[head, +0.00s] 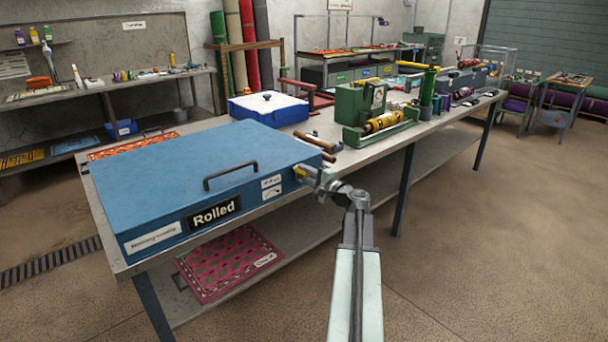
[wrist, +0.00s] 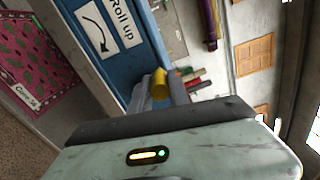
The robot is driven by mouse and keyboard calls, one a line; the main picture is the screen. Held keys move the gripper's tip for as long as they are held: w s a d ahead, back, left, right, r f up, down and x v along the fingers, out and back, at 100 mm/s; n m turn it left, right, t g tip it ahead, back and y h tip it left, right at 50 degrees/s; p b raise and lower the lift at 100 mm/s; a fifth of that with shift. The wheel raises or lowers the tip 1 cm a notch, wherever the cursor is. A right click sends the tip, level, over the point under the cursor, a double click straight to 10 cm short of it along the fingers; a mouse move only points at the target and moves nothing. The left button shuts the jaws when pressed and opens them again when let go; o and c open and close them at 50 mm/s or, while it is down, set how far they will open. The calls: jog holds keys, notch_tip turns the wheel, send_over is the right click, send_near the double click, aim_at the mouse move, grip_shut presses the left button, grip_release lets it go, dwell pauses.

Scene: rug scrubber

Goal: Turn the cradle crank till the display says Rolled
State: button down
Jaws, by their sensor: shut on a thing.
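The blue cradle box (head: 190,165) lies on the near end of the long bench, with a black handle on its lid. The display (head: 214,212) on its front reads "Rolled". My gripper (head: 309,173) is at the box's front right corner, shut on the yellow crank grip (head: 299,171). The yellow grip also shows between my jaws in the wrist view (wrist: 160,84). The rest of the crank is hidden by my gripper. A "Roll up" label (wrist: 122,22) with a curved-arrow label (wrist: 93,28) is on the box face beside the grip.
A patterned pink rug (head: 232,262) lies on the shelf below. A blue case with a white lid (head: 268,106) and a green machine (head: 375,115) stand farther along the bench (head: 400,140). The floor (head: 480,240) on the right is clear.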

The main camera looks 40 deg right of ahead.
jog(key=c, duration=1.3)
grip_release()
jog(key=shift+o, duration=0.2)
jog(key=s, duration=0.8)
jog(key=shift+a, duration=0.3)
jog(key=shift+w, duration=0.1)
